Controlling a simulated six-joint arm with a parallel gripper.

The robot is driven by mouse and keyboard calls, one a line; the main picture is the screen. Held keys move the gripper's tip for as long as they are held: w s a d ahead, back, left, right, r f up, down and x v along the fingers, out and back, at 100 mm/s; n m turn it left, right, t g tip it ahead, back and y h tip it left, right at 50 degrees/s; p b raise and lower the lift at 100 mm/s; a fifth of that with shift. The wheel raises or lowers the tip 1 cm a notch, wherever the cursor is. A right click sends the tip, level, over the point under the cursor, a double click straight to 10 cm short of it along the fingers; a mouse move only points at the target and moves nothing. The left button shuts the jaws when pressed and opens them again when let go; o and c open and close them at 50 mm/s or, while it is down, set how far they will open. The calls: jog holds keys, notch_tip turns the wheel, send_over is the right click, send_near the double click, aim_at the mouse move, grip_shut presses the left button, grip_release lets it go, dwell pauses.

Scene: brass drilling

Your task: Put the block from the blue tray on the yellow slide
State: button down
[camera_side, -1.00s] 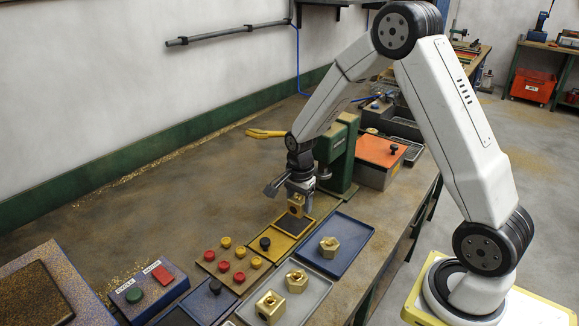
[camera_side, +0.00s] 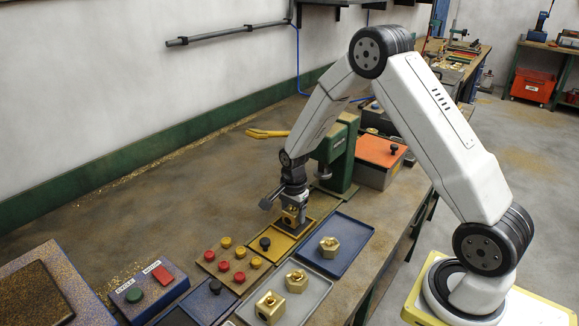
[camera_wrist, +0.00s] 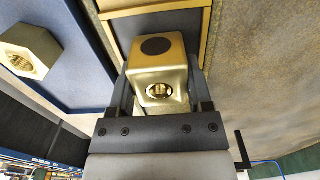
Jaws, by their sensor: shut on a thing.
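My gripper (camera_side: 291,212) is shut on a brass block (camera_side: 289,218) with a round hole in its side. In the wrist view the block (camera_wrist: 160,75) sits between the two fingers and has a dark round spot on one face. The block is over the dark pad of the yellow slide (camera_side: 271,246); I cannot tell whether it touches the pad. The blue tray (camera_side: 352,262) lies to the right of the slide and holds a hexagonal brass piece (camera_side: 329,247). That piece also shows in the wrist view (camera_wrist: 30,50).
A grey tray (camera_side: 317,298) with several brass pieces lies in front. Red and yellow knobs (camera_side: 239,277) stand on a brown board left of it. A green press (camera_side: 340,155) stands close behind my gripper. A control box (camera_side: 148,294) is at the front left.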

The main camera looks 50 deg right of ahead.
jog(key=shift+f, duration=0.2)
jog(key=shift+f, duration=0.1)
grip_release()
jog(key=shift+f, duration=0.1)
notch_tip(320, 180, up, 12)
jog(key=shift+r, duration=0.2)
dwell(0.8)
dwell(0.5)
